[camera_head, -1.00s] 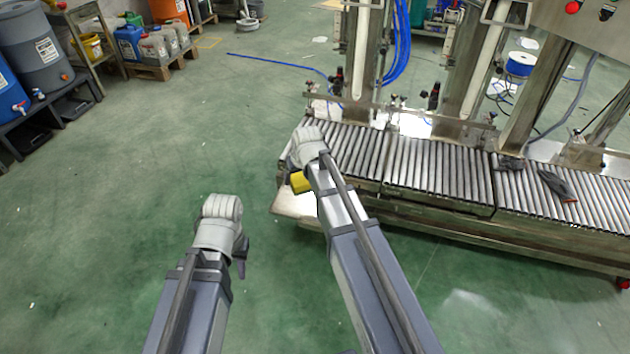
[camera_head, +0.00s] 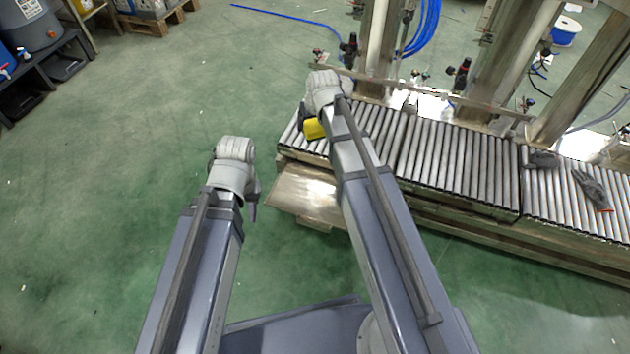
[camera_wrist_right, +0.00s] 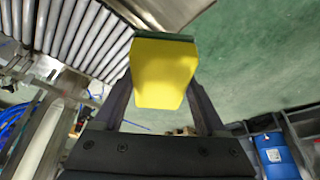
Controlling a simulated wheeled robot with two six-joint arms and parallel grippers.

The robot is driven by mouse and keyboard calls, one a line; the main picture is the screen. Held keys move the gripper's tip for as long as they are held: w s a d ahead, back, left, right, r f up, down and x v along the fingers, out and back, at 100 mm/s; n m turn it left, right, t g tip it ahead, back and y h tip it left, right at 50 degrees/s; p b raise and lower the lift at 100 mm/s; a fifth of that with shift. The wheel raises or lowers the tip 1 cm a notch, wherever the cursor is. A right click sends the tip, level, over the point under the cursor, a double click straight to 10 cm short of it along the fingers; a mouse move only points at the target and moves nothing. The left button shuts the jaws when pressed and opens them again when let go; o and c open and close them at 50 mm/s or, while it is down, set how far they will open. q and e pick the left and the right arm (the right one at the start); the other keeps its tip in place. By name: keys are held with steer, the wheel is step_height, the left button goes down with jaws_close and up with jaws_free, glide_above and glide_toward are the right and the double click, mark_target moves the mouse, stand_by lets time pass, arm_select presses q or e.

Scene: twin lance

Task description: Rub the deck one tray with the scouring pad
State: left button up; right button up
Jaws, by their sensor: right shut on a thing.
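The scouring pad (camera_head: 314,128), a yellow block, is held in my right gripper (camera_head: 308,118) over the left end of the roller conveyor. In the right wrist view the pad (camera_wrist_right: 163,72) shows a dark green layer along its far edge and sits between both fingers. A flat metal tray (camera_head: 305,196) sticks out low at the conveyor's left front end; I cannot tell for sure that it is the deck one tray. The pad appears apart from it. My left gripper (camera_head: 252,205) hangs over open floor at left, its fingers mostly hidden by the wrist.
The roller conveyor (camera_head: 455,165) runs to the right, with dark gloves (camera_head: 592,190) on it. Upright metal posts (camera_head: 378,45) and a rail with dark bottles (camera_head: 349,50) stand behind it. Green floor at left is clear.

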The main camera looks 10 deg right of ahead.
step_height(320, 180, down, 31)
steer(key=b, duration=3)
steer(key=shift+s+d+f+b, duration=0.2)
steer(key=shift+s+d+b, duration=0.05)
steer(key=shift+b, duration=0.1)
